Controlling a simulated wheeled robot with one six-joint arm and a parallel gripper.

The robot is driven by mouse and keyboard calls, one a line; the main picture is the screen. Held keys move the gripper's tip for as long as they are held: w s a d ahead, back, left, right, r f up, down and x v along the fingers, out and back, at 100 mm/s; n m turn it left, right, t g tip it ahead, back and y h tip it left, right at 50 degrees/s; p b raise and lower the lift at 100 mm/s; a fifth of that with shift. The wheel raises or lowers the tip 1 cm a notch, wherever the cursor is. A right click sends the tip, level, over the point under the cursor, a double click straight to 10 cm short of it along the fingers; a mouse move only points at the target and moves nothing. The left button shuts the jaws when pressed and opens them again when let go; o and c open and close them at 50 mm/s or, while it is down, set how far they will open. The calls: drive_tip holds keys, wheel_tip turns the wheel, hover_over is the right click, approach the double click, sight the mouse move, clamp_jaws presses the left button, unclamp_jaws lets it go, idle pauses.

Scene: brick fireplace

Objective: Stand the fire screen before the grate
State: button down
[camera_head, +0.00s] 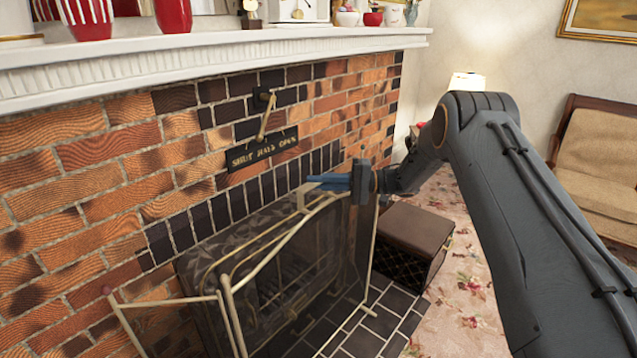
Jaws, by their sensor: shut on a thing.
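The fire screen (285,240) has a pale brass frame with dark see-through mesh and folded side panels. It stands upright, or nearly so, in front of the fireplace opening. I cannot tell whether its feet touch the hearth. My gripper (314,183), with blue fingers, is shut on the screen's top handle near its far end. The grate (290,290) shows only dimly as dark bars behind the mesh. The bottom of the screen is cut off by the picture edge.
A dark-tiled hearth (378,322) lies at the base. A brown-topped box (415,228) stands just right of the screen. The white mantel (210,58) with vases and ornaments overhangs above. Floral carpet (465,270) is open on the right, before a tan chair (600,165).

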drive_tip(key=shift+f+b, duration=0.65)
idle(1.5)
drive_tip(key=c, duration=1.8)
unclamp_jaws()
drive_tip(key=o, duration=0.3)
drive_tip(key=shift+f, duration=0.25)
drive_tip(key=shift+d, duration=0.1)
drive_tip(key=shift+w+d+b, duration=0.15)
drive_tip(key=shift+d+b, duration=0.3)
drive_tip(key=shift+d, duration=1.35)
drive_tip(key=shift+w+d+b, duration=0.2)
drive_tip(key=shift+d+b, duration=0.2)
drive_tip(key=shift+d, duration=1.4)
drive_tip(key=shift+w+d+b, duration=0.15)
drive_tip(key=shift+d+b, duration=0.3)
drive_tip(key=shift+d, duration=1.35)
drive_tip(key=shift+r, duration=0.1)
